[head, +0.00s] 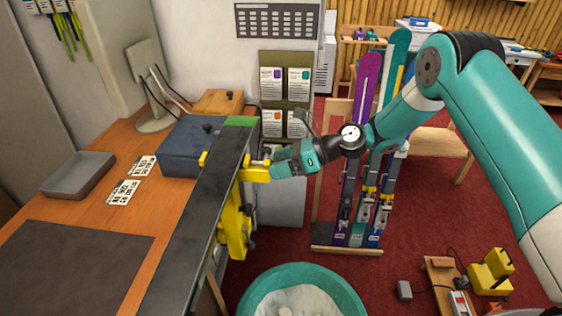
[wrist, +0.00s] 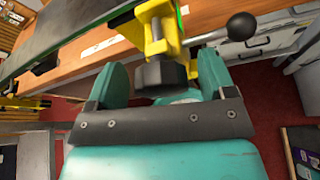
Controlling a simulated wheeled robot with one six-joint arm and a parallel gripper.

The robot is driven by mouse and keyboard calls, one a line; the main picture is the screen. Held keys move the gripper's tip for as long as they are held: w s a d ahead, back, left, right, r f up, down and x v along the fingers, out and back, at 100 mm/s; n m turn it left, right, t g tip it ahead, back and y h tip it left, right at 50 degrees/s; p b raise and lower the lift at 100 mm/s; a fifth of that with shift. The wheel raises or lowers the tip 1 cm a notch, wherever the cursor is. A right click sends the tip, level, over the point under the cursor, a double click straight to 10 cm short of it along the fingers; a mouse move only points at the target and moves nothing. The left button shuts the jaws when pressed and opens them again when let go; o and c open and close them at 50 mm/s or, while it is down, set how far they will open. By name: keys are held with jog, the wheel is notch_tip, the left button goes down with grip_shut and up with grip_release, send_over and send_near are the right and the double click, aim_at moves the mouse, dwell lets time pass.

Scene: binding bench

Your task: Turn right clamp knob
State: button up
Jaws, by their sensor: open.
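A long dark ski (head: 196,221) lies along the bench edge, held by yellow clamps. The far yellow clamp (head: 247,171) is by the ski's green end; it also shows in the wrist view (wrist: 160,22). Its dark grey faceted knob (wrist: 158,75) hangs on a threaded screw in the wrist view. My gripper (head: 268,164) is at this clamp, in front of the bench edge. Its teal fingers are open, one on each side of the knob. I cannot tell whether either finger touches it. In the head view the gripper hides the knob.
A second yellow clamp (head: 233,227) hangs nearer along the bench edge. A blue-grey box (head: 183,150) and a grey tray (head: 77,175) stand on the bench. A teal-rimmed bin (head: 345,284) is on the floor below. Upright skis (head: 364,105) stand behind my arm.

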jog(key=c, duration=0.9)
jog(key=n+t+b, duration=0.1)
jog(key=n, duration=0.1)
jog(key=shift+f+n+t+b, duration=0.1)
jog(key=shift+n+t+b, duration=0.2)
jog(key=shift+n+t, duration=0.1)
jog(key=o, duration=0.9)
jog(key=b+v, duration=0.5)
jog(key=v, duration=1.2)
jog(key=shift+s+r, duration=0.35)
jog(key=shift+r, duration=0.15)
jog(key=shift+n, duration=0.3)
